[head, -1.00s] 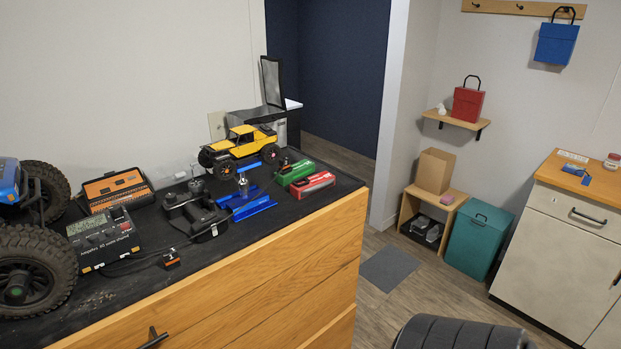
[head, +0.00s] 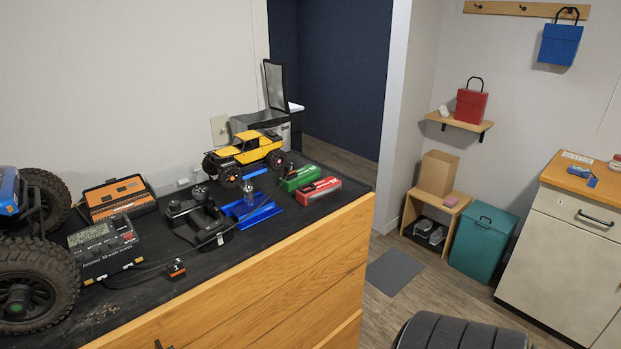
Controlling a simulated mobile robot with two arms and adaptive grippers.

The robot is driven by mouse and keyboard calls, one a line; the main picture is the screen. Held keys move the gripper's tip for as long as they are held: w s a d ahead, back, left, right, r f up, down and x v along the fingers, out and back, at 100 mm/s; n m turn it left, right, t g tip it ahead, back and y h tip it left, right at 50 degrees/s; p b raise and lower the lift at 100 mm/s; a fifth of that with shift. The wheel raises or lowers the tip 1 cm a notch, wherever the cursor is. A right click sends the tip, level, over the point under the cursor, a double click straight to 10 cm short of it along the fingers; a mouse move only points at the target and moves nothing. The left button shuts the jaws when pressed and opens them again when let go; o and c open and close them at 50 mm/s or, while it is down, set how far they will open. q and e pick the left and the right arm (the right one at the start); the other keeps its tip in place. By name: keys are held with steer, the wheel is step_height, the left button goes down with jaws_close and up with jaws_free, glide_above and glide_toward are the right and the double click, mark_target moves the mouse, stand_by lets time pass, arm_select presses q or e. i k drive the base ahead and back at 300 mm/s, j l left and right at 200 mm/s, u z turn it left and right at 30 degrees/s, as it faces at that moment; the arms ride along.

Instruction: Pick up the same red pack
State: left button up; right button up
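The red pack (head: 318,190) lies on the black mat near the right end of the wooden bench, close to its front edge. A green pack (head: 298,176) of similar shape lies beside it, just behind and to the left. No gripper can be made out in the head view. A dark ribbed rounded form at the bottom right seems to be part of my own arm, with no fingers showing.
A yellow crawler (head: 246,151), a blue stand (head: 250,210), a charger (head: 105,246) and a big-wheeled blue vehicle (head: 32,262) crowd the bench (head: 262,285). A teal bin (head: 480,242), low shelf (head: 452,202) and cabinet (head: 560,235) stand right.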

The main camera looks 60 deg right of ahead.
mark_target(308, 193)
steer(key=i+z, duration=0.1)
steer(key=z, duration=0.3)
steer(key=i+z, duration=0.1)
steer(key=z, duration=0.3)
steer(key=i+z, duration=0.1)
steer(key=z, duration=1.05)
steer(key=u, duration=0.75)
steer(key=i+l+u, duration=0.1)
steer(key=l+u, duration=0.65)
steer(key=l, duration=0.15)
steer(key=l+u, duration=0.35)
steer(key=l, duration=0.15)
steer(key=k, duration=0.05)
